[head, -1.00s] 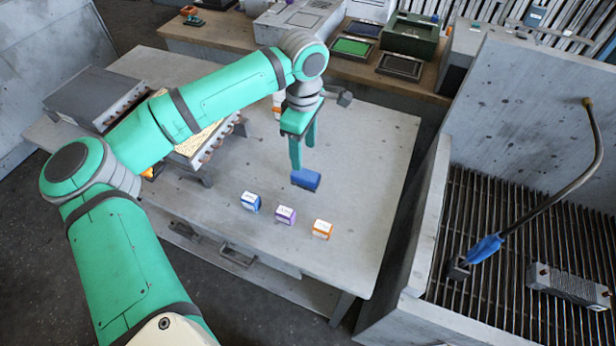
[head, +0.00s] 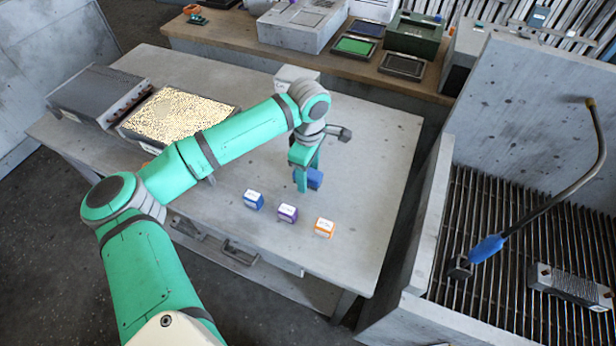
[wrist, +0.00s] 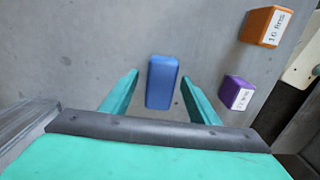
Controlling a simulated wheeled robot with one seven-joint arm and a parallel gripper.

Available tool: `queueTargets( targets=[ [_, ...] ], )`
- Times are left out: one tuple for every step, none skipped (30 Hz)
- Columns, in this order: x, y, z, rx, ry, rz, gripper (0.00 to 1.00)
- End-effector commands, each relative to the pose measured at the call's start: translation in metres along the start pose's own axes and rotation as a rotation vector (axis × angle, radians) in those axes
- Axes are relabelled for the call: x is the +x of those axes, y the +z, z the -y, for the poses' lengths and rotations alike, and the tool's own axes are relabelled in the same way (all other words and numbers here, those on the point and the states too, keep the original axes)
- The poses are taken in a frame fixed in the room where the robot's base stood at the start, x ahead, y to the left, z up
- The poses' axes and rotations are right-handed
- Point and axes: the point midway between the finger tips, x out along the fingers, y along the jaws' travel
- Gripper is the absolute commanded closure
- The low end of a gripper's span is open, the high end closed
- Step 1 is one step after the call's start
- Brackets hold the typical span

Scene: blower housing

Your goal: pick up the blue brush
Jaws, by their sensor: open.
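The blue brush (head: 314,179) shows as a plain blue block on the grey table; no bristles are visible. In the head view my gripper partly hides it. In the wrist view the brush (wrist: 162,82) lies between the two green fingers, with a gap on each side. My gripper (wrist: 160,77) is open, low over the table and around the brush, not closed on it. It also shows in the head view (head: 309,182).
Blue-and-white (head: 253,199), purple (head: 287,213) and orange (head: 324,227) labelled boxes stand in a row in front of the brush. A speckled panel (head: 178,117) lies at the table's left.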

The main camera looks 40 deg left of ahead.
Motion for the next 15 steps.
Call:
queueTargets(
  targets=[
    [-0.0002, -0.0006, 0.0002, -0.001, 0.0, 0.0, 0.45],
    [-0.0002, -0.0008, 0.0003, -0.001, 0.0, 0.0, 0.45],
    [-0.0003, -0.0011, 0.0004, -0.002, 0.0, 0.0, 0.5],
    [-0.0003, -0.0014, 0.0005, -0.003, 0.0, 0.0, 0.57],
    [-0.0003, -0.0016, 0.0006, -0.003, 0.0, 0.0, 0.64],
    [-0.0003, -0.0019, 0.0007, -0.004, 0.0, 0.0, 0.74],
    [-0.0003, -0.0021, 0.0007, -0.004, 0.0, 0.0, 0.81],
    [-0.0004, -0.0023, 0.0008, -0.004, 0.0, 0.0, 0.88],
    [-0.0004, -0.0025, 0.0008, -0.005, 0.0, 0.0, 0.92],
    [-0.0005, -0.0026, 0.0008, -0.005, 0.0, 0.0, 0.92],
    [-0.0005, -0.0027, 0.0008, -0.005, 0.0, 0.0, 0.95],
    [-0.0005, -0.0026, 0.0008, -0.005, 0.0, 0.0, 0.96],
    [-0.0005, -0.0025, 0.0008, -0.005, 0.0, 0.0, 0.96],
    [-0.0005, -0.0025, 0.0008, -0.005, 0.0, 0.0, 0.96],
    [-0.0005, -0.0028, 0.0009, -0.005, 0.0, 0.0, 0.96]
  ],
)
